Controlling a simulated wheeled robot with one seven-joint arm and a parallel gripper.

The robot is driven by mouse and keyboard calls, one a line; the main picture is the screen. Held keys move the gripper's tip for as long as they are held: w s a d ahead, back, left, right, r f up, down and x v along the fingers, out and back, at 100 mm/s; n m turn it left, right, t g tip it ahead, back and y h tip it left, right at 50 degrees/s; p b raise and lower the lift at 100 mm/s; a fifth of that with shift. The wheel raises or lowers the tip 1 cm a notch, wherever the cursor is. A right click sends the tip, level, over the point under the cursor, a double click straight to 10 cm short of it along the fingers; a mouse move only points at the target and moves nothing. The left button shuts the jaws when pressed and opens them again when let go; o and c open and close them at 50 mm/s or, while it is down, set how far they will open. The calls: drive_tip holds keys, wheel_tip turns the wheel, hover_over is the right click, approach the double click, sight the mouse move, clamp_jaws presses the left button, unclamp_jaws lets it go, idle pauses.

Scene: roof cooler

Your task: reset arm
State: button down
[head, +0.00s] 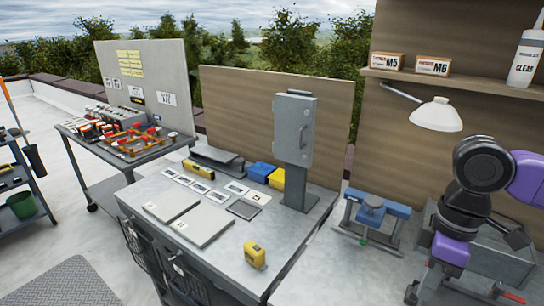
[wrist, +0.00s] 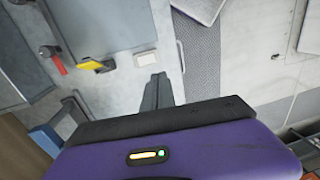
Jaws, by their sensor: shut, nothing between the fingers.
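My arm (head: 480,165), purple and black, shows at the right edge of the head view, folded beside the right-hand shelf. My gripper (wrist: 156,88) shows in the wrist view as two dark fingers close together beyond the purple wrist housing. It is shut and empty. In the head view I cannot clearly make out the fingers.
A grey workbench (head: 140,198) holds an upright grey box (head: 294,135) and a yellow tape measure (head: 254,254). A blue stand (head: 372,212) is left of my arm. A lamp (head: 434,115) hangs beneath the shelf (head: 460,86). Open floor (head: 85,250) lies left of the bench.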

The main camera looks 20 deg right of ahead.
drive_tip(key=w+a+r+n+t+y, duration=0.1)
drive_tip(key=w+a+r+t+y, duration=0.1)
drive_tip(key=w+a+r+t, duration=0.55)
drive_tip(key=w+a+r+t+y, duration=0.3)
drive_tip(key=w+a+r, duration=0.15)
drive_tip(key=w, duration=0.55)
drive_tip(key=a+r+m+t+y, duration=0.4)
drive_tip(key=r+t, duration=0.7)
drive_tip(key=r, duration=0.6)
drive_tip(key=s+d+f+m+t+h, duration=0.1)
drive_tip(key=s+d+f+m+h, duration=0.1)
drive_tip(key=s+f+m+h, duration=0.55)
drive_tip(key=s+d+f+m+t+h, duration=0.1)
drive_tip(key=s+d+f+m+h, duration=0.1)
drive_tip(key=s+f+m+h, duration=0.6)
drive_tip(key=s+a+f+n+g+y, duration=0.2)
drive_tip(key=s+f+n+g, duration=0.2)
drive_tip(key=s+f, duration=0.7)
drive_tip(key=s+a+f+n+g+y, duration=0.3)
drive_tip(key=s+f+n, duration=0.4)
drive_tip(key=s+f, duration=0.4)
drive_tip(key=shift+s+a+f+g, duration=0.15)
drive_tip(key=shift+s+a+g, duration=0.25)
drive_tip(key=shift+s, duration=0.35)
